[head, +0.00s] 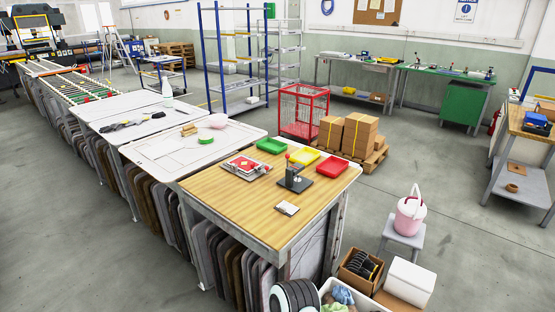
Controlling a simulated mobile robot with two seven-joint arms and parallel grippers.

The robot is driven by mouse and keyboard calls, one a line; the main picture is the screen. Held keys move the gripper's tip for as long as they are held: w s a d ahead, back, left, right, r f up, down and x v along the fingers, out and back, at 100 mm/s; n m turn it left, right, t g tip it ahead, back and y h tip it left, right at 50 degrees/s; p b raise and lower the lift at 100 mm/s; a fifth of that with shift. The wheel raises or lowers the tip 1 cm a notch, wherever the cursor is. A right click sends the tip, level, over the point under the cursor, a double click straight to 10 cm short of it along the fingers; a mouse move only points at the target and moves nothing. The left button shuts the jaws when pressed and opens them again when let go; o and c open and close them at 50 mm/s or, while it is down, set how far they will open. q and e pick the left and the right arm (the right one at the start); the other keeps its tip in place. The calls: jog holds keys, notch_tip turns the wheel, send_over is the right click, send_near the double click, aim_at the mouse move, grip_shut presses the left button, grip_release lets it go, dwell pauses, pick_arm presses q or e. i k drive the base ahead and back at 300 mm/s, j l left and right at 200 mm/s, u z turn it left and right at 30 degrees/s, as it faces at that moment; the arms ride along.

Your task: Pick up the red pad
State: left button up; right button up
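A small flat red piece (243,163), which looks like the red pad, lies on a pale metal fixture (259,172) on the wooden-topped table (225,196). A shallow red tray (331,167) sits on the same table's right side. Neither of my grippers shows in the head view, so nothing is seen touching the red piece.
A green tray (271,146) and a yellow tray (304,156) stand along the table's back edge. A dark stand with a red knob (295,180) and a small white block (287,208) are nearer. The table's front left is clear. A pink bucket (411,208) stands on a stool.

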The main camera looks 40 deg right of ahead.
aim_at(245, 164)
jog(key=i+j+z, duration=0.15)
jog(key=i+z, duration=0.2)
jog(key=i+j+z, duration=0.45)
jog(key=z, duration=0.2)
jog(key=i, duration=0.05)
